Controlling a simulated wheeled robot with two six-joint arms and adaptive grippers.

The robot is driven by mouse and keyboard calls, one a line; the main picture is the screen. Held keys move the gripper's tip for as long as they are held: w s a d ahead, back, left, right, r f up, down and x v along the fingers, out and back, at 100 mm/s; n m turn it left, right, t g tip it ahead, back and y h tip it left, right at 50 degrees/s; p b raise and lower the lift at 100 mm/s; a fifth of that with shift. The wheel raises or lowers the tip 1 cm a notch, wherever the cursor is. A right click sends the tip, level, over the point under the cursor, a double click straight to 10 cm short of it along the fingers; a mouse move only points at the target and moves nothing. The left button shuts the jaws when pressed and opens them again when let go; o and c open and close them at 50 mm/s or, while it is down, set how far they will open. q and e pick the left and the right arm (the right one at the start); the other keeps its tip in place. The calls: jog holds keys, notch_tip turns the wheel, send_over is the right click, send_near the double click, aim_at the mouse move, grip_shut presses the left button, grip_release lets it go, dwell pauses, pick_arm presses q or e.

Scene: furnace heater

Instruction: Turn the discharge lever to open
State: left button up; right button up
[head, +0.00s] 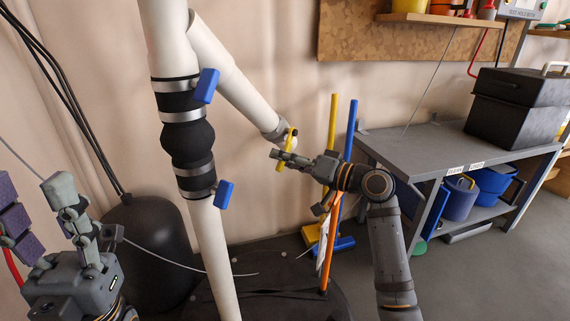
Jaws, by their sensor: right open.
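A yellow lever (282,160) sits at the lower end of the slanted white branch pipe (226,72); I take it for the discharge lever. It stands tilted, its top leaning right. My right gripper (280,156) is at the lever, its fingers reaching left across it, open. Whether the fingers touch the lever cannot be told. Two blue handles, an upper one (206,86) and a lower one (223,194), stick out from the clamps on the main white pipe (212,250). My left gripper (38,208) is at the lower left, open and empty, away from the pipes.
Yellow and blue poles (350,130) stand behind my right arm. A grey workbench (425,142) with a black case (515,100) is at the right. A thin cable (190,268) crosses low near the main pipe.

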jog(key=shift+a, duration=0.1)
grip_shut()
dwell(0.4)
jog(key=shift+r, duration=0.1)
